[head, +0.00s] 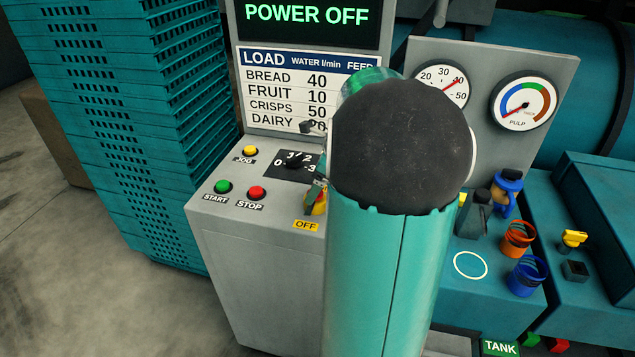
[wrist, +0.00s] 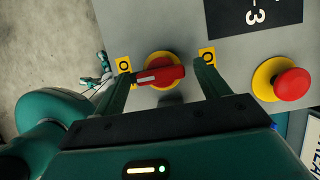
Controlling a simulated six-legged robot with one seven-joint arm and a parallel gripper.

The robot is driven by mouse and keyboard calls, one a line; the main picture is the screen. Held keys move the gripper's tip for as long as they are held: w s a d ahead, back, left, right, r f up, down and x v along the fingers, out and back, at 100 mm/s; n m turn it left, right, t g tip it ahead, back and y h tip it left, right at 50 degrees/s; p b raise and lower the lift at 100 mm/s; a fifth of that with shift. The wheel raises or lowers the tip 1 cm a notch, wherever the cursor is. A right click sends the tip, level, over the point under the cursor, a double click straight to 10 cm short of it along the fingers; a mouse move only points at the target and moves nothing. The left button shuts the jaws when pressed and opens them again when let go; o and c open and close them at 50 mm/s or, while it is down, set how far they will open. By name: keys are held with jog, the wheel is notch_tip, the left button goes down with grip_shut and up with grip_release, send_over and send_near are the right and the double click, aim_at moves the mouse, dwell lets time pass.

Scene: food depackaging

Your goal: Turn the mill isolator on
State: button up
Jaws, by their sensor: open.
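The mill isolator (wrist: 163,76) is a red handle with a white line on a round yellow base, on the grey panel. The handle lies crosswise in the wrist view. My gripper (wrist: 165,72) is open, with one finger on each side of the handle. The left finger is close to the handle's end; I cannot tell if they touch. A gap shows on the right. In the head view the isolator (head: 317,204) shows only partly beside my arm, above a yellow OFF label (head: 306,225). The display (head: 307,15) reads POWER OFF.
A red mushroom button (wrist: 292,84) on a yellow base sits right of the gripper in the wrist view. A rotary selector (head: 295,162), a green START button (head: 223,187) and a red STOP button (head: 257,192) share the panel. Stacked teal crates (head: 120,110) stand at left.

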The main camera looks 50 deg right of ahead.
jog(key=shift+c, duration=0.4)
jog(key=c, duration=1.3)
jog(key=shift+n, duration=0.3)
jog(key=n+g+y, duration=0.1)
jog(key=n, duration=0.3)
jog(key=shift+w+d, duration=0.1)
jog(key=shift+w, duration=0.05)
jog(key=n+g, duration=0.1)
jog(key=n, duration=0.1)
jog(key=n+y, duration=0.1)
jog(key=n, duration=0.1)
jog(key=shift+w+n+g, duration=0.1)
jog(key=shift+n+g, duration=0.3)
jog(key=n+g, duration=0.1)
jog(key=n, duration=0.3)
jog(key=shift+w+n+g, duration=0.15)
jog(key=shift+n+g, duration=0.15)
jog(key=shift+g, duration=0.1)
jog(key=shift+n+g, duration=0.7)
jog(key=shift+n, duration=1.3)
